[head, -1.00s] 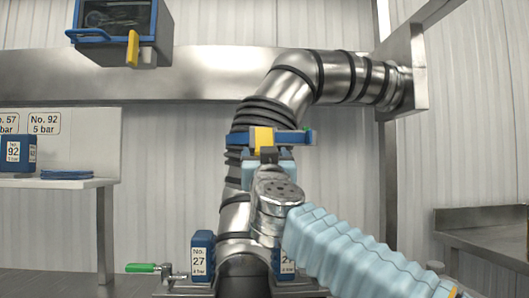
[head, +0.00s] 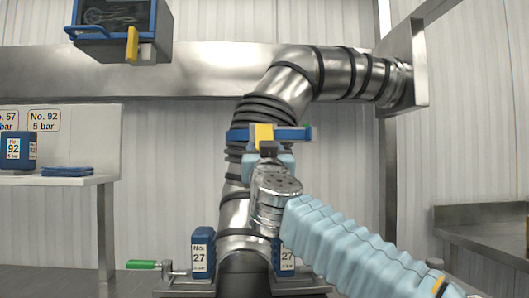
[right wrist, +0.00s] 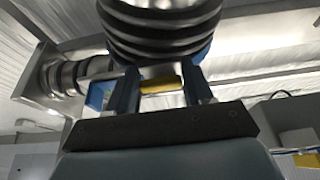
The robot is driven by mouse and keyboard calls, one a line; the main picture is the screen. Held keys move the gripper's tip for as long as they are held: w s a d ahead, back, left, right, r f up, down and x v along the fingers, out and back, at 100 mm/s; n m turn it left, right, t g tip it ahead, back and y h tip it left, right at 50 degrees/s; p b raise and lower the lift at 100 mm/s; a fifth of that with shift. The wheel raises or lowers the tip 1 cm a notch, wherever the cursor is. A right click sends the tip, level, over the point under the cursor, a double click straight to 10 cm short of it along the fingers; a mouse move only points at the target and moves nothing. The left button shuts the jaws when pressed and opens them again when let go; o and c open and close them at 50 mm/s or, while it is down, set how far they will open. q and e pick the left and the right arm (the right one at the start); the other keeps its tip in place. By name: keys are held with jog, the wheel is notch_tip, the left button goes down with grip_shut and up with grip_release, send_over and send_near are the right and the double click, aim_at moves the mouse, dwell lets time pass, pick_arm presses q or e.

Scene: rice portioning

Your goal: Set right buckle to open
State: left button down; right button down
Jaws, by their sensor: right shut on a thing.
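A vertical metal pipe carries black ribbed bellows (head: 268,108) and a blue collar band (head: 293,134). A yellow tab (head: 264,132) stands at the front of the band. My right gripper (head: 267,149) is at this tab, reaching up from below in front of the pipe. In the right wrist view my right gripper (right wrist: 162,80) has the yellow piece (right wrist: 161,86) between its two fingers. A clamp with a green handle (head: 142,264) lies at the lower left of the pipe foot. My right arm covers the area to the lower right, so any matching clamp there is hidden. My left gripper is out of view.
Two blue No. 27 blocks (head: 203,253) flank the pipe foot. A shelf (head: 60,181) at left holds a blue No. 92 box (head: 18,150) and blue pads (head: 67,171). A blue-framed box (head: 117,47) hangs upper left. A steel counter (head: 485,233) stands at right.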

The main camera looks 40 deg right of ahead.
jog(key=g+y+p, duration=0.1)
jog(key=s+a+r+g+y+p, duration=0.1)
jog(key=g+p, duration=0.1)
jog(key=s+r+g+y+p, duration=0.1)
jog(key=p, duration=0.1)
jog(key=shift+s+a+r+g, duration=0.1)
jog(key=shift+a+r+g, duration=0.1)
jog(key=shift+g, duration=0.2)
jog(key=shift+f, duration=0.1)
jog(key=c, duration=0.5)
grip_release()
jog(key=v, duration=1.4)
jog(key=shift+d, duration=0.1)
